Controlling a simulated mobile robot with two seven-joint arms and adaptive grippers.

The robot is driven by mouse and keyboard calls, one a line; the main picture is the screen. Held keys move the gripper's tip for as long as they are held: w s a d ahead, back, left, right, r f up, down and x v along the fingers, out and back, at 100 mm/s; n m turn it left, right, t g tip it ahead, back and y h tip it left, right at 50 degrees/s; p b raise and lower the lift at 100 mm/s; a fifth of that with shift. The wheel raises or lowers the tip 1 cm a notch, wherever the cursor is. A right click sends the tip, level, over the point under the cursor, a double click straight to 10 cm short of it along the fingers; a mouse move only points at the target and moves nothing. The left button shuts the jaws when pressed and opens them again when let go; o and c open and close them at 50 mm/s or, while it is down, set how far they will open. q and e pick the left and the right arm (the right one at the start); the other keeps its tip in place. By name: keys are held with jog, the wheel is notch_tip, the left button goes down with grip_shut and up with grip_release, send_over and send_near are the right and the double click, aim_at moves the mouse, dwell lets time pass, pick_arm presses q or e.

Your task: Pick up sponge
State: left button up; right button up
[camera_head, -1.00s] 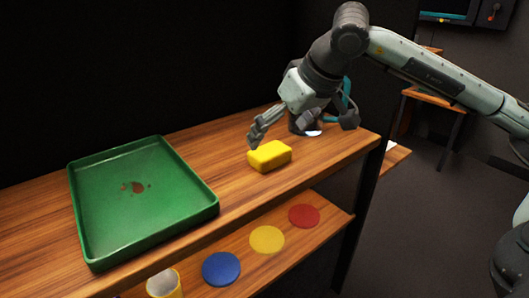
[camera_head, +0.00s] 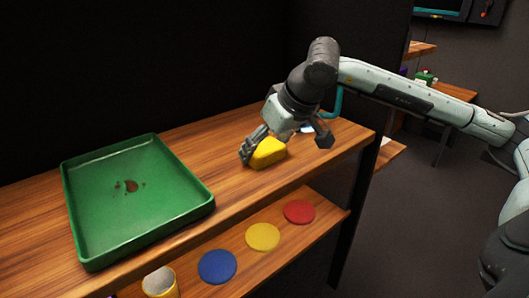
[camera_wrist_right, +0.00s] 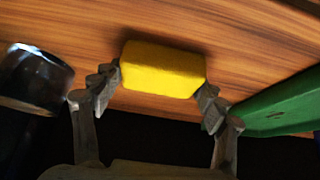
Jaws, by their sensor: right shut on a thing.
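The yellow sponge (camera_head: 267,154) is a small block at the right part of the wooden top shelf. It also shows in the right wrist view (camera_wrist_right: 162,70). My right gripper (camera_head: 270,146) is shut on it, with one finger at each end, as the right wrist view (camera_wrist_right: 160,88) shows. The sponge looks slightly tilted in the head view; I cannot tell whether it is clear of the wood. The far finger's contact is partly hidden in the head view. My left gripper is not in view.
A green tray (camera_head: 207,207) with brown stains stands at the left of the top shelf. The lower shelf holds a blue disc (camera_head: 217,267), a yellow disc (camera_head: 262,237), a red disc (camera_head: 299,212) and a yellow cup (camera_head: 160,284). A dark round object (camera_wrist_right: 35,75) is near the gripper.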

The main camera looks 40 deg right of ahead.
aim_at(264, 145)
jog(key=shift+c, duration=0.2)
notch_tip(264, 145, up, 4)
jog(key=shift+r+p, duration=0.15)
jog(key=shift+p, duration=0.15)
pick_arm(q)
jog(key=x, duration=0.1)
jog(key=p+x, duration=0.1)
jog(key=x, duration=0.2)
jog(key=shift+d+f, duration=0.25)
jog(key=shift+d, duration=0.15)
pick_arm(e)
jog(key=w+a+r, duration=0.3)
jog(key=a+r, duration=0.3)
jog(key=a, duration=0.5)
jog(key=shift+a+r, duration=0.15)
jog(key=shift+r, duration=0.2)
jog(key=shift+o, duration=0.5)
jog(key=shift+c, duration=1.4)
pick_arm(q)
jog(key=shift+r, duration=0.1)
